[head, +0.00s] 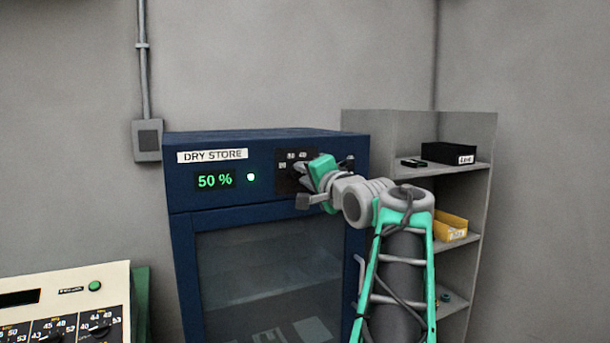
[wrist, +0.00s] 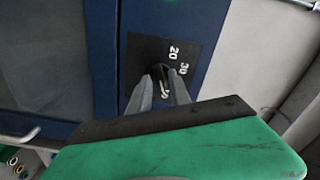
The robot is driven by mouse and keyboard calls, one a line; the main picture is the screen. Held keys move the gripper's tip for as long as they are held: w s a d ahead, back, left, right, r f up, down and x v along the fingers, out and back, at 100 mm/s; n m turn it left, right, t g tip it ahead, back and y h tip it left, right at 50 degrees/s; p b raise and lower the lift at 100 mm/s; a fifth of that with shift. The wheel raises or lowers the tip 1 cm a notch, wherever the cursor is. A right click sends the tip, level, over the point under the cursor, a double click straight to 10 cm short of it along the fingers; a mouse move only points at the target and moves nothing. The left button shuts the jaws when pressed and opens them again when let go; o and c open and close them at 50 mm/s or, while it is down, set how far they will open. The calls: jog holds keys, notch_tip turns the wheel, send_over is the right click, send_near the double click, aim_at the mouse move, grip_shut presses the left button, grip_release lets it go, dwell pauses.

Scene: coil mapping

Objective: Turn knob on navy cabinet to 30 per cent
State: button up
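The navy cabinet (head: 265,143), labelled DRY STORE, has a green display (head: 215,181) reading 50 %. My gripper (head: 303,172) is at the dark dial panel (head: 284,184) at the cabinet's upper right and hides the knob in the head view. In the wrist view the black knob (wrist: 159,76) stands on the dark panel (wrist: 140,52). The two grey fingers of my gripper (wrist: 161,82) are close together, one on each side of the knob, and look shut on it. The marks 20 and 30 show beside the knob; another mark is partly covered by a finger.
A grey shelf unit (head: 418,122) stands right of the cabinet, holding a black box (head: 449,153) and a yellow bin (head: 450,226). A cream instrument panel (head: 70,287) with dials is at the lower left. A wall box (head: 147,140) is left of the cabinet.

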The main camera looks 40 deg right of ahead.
grip_shut()
jog(key=shift+f+n, duration=0.1)
jog(key=shift+n, duration=0.3)
jog(key=shift+n+b, duration=0.8)
jog(key=shift+n, duration=0.1)
jog(key=n+b, duration=0.2)
jog(key=n, duration=0.3)
jog(key=shift+b, duration=0.4)
jog(key=n+b, duration=0.2)
jog(key=n, duration=0.3)
jog(key=shift+n, duration=0.4)
jog(key=shift+n+b, duration=1.05)
jog(key=shift+n, duration=1.15)
